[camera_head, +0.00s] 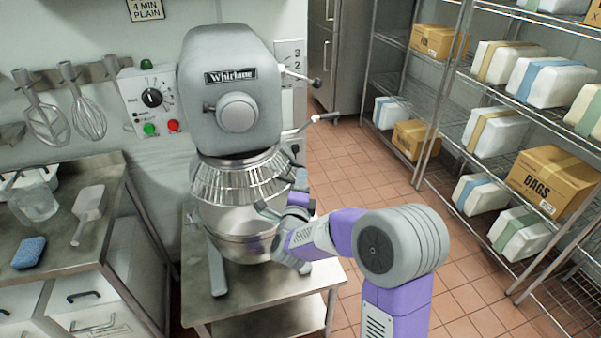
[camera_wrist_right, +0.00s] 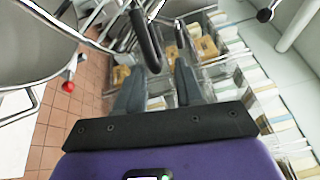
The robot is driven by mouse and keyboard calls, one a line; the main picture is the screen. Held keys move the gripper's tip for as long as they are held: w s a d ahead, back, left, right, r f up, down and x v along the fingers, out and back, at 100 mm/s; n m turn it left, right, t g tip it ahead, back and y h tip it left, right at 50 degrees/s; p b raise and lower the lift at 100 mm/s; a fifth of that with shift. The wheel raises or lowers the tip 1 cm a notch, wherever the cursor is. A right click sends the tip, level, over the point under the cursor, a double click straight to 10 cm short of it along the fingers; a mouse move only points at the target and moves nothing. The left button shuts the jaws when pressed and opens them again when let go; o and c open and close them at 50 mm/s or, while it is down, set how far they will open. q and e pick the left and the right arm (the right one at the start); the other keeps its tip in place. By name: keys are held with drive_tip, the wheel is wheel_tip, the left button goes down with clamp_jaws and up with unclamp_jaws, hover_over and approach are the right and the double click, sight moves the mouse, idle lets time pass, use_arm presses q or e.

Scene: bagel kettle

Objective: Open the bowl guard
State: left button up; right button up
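The bowl guard (camera_head: 238,178), a ring of metal wires, sits around the top of the steel mixer bowl (camera_head: 230,222) under the grey mixer head (camera_head: 228,80). It looks closed across the front. My right gripper (camera_head: 277,206) is at the right front of the guard and bowl. In the right wrist view, its two grey fingers (camera_wrist_right: 159,68) are spread apart. A black curved handle (camera_wrist_right: 147,38) reaches down between or just beyond the fingertips; I cannot tell if it touches them. My left gripper is not in view.
The mixer stands on a low steel table (camera_head: 270,308). A counter with a scoop (camera_head: 88,212) and blue sponge (camera_head: 29,252) is at left. A control box (camera_head: 150,100) is on the wall. Shelves with boxes (camera_head: 550,182) stand at right, beyond open tiled floor.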

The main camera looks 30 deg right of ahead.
drive_tip(key=shift+x, duration=2.05)
drive_tip(key=shift+a, duration=0.1)
clamp_jaws()
